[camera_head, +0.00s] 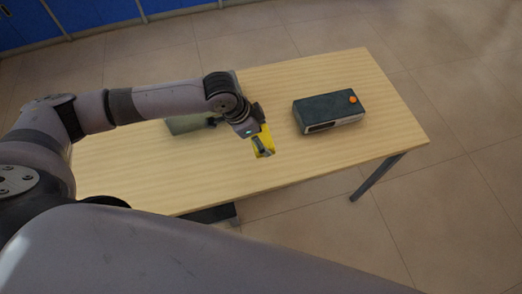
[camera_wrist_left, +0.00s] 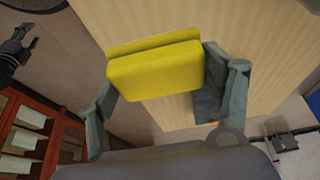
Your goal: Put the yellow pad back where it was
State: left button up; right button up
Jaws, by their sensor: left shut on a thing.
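The yellow pad (camera_head: 266,134) is over the wooden table (camera_head: 330,70), towards its front edge. My left gripper (camera_head: 261,147) is shut on it. In the left wrist view the yellow pad (camera_wrist_left: 155,72) sits between the two grey fingers, with a second yellow layer or edge behind it. I cannot tell whether the pad touches the tabletop. My right gripper (camera_wrist_left: 18,48) shows small at the upper left of the left wrist view, its fingers apart and empty, away from the pad. It is not visible in the head view.
A dark box with an orange knob (camera_head: 328,110) stands right of the pad. A grey-green object (camera_head: 185,123) lies partly hidden behind my left arm. Bare tabletop surrounds the pad. A reddish shelf with pale boxes (camera_wrist_left: 30,130) stands at the left wrist view's lower left.

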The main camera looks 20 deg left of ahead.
pick_arm(q)
notch_tip(320, 180, down, 9)
jog(key=shift+f, duration=0.1)
jog(key=o, duration=1)
jog(key=shift+o, duration=0.3)
jog(key=shift+a+r, duration=0.15)
jog(key=shift+r, duration=0.4)
jog(key=v, duration=1.1)
jog(key=shift+b, duration=0.3)
jog(key=shift+s+f, duration=0.1)
jog(key=shift+s, duration=0.1)
